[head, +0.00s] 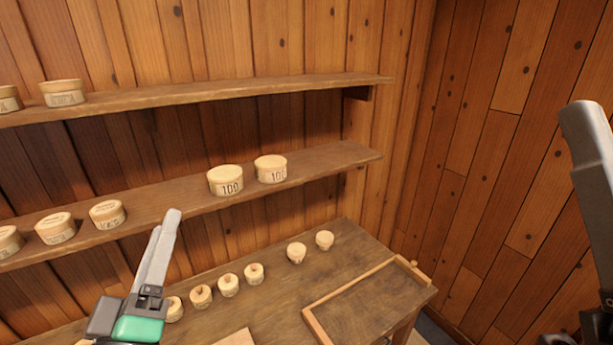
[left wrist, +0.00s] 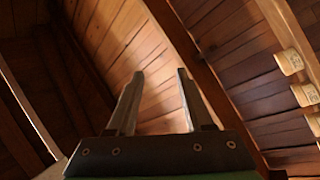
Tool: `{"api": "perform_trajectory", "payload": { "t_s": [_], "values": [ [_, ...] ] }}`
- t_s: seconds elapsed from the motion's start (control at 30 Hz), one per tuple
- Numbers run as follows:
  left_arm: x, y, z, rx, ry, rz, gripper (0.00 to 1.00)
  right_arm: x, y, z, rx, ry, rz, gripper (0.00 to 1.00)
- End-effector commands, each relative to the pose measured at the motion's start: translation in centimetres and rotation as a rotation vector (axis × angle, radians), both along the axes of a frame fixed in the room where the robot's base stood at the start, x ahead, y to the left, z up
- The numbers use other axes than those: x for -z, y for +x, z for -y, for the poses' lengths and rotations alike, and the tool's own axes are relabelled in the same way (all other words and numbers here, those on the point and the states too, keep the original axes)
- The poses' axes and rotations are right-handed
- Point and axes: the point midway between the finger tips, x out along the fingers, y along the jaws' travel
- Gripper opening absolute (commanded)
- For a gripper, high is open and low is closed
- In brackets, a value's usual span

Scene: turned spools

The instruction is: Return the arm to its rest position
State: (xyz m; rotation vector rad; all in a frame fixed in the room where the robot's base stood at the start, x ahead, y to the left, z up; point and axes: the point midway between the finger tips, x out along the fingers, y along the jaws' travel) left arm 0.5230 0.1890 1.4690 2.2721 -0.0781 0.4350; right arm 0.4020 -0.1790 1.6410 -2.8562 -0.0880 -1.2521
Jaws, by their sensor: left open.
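My left gripper (head: 172,215) is in front of the lower shelf at the left centre in the head view. Its fingers point up and overlap in that view. In the left wrist view the two fingers (left wrist: 160,75) stand apart with nothing between them, so it is open and empty. It is apart from the spools. At the right edge of the head view is a grey, round-ended part of my right arm or gripper (head: 587,140). Its jaws cannot be made out.
The lower shelf (head: 325,162) bears two lidded tubs marked 100 (head: 226,181) and several more at left. The upper shelf (head: 230,93) bears two tubs. Several small spools (head: 228,286) stand on the bench (head: 345,250), beside a wood-edged tray (head: 350,288). The right wall is bare.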

Motion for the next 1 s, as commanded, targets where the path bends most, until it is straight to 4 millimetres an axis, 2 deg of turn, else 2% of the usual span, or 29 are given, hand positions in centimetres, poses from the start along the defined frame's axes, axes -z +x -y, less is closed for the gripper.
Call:
{"api": "perform_trajectory", "payload": {
  "t_s": [0.03, 0.1, 0.17, 0.2, 0.23, 0.3, 0.37, 0.43, 0.6, 0.73, 0.83, 1.0],
  "values": [
    [-4.3, -1.6, -0.6, -0.018, 0.047, 0.092, 0.52, 0.0, 0.0, 0.0, 0.000, 0.000, 0.000, 0.50],
    [-9.3, -4.2, -0.9, -0.051, 0.139, 0.211, 0.52, 0.0, 0.0, 0.0, 0.000, 0.000, 0.000, 0.50],
    [-13.0, -6.9, -1.0, -0.091, 0.231, 0.307, 0.52, 0.0, 0.0, 0.0, 0.000, 0.000, 0.000, 0.50],
    [-15.2, -8.8, -0.8, -0.122, 0.303, 0.370, 0.52, 0.0, 0.0, 0.0, 0.000, 0.000, 0.000, 0.50],
    [-16.6, -10.3, -0.4, -0.151, 0.368, 0.416, 0.52, 0.0, 0.0, 0.0, 0.000, 0.000, 0.000, 0.50],
    [-17.4, -12.3, 0.6, -0.227, 0.538, 0.462, 0.52, 0.0, 0.0, 0.0, 0.000, 0.000, 0.000, 0.50],
    [-17.4, -12.4, 1.0, -0.304, 0.683, 0.458, 0.52, 0.0, 0.0, 0.0, 0.000, 0.000, 0.000, 0.50],
    [-21.7, -12.3, 0.9, -0.340, 0.730, 0.450, 0.52, -4.2, 0.1, 0.0, 0.000, 0.000, -0.004, 0.50],
    [-28.7, -12.2, 0.9, -0.337, 0.727, 0.447, 0.52, -11.5, 0.0, 0.0, 0.000, 0.000, 0.002, 0.50],
    [-33.6, -12.2, 0.9, -0.336, 0.727, 0.445, 0.52, -16.3, 0.0, 0.0, 0.000, 0.000, 0.001, 0.50],
    [-35.7, -12.1, 0.9, -0.336, 0.727, 0.444, 0.52, -18.5, 0.0, 0.0, 0.000, 0.000, 0.001, 0.50],
    [-36.3, -12.1, 0.9, -0.336, 0.726, 0.444, 0.52, -19.1, 0.0, 0.0, 0.000, 0.000, 0.000, 0.50]
  ]
}}
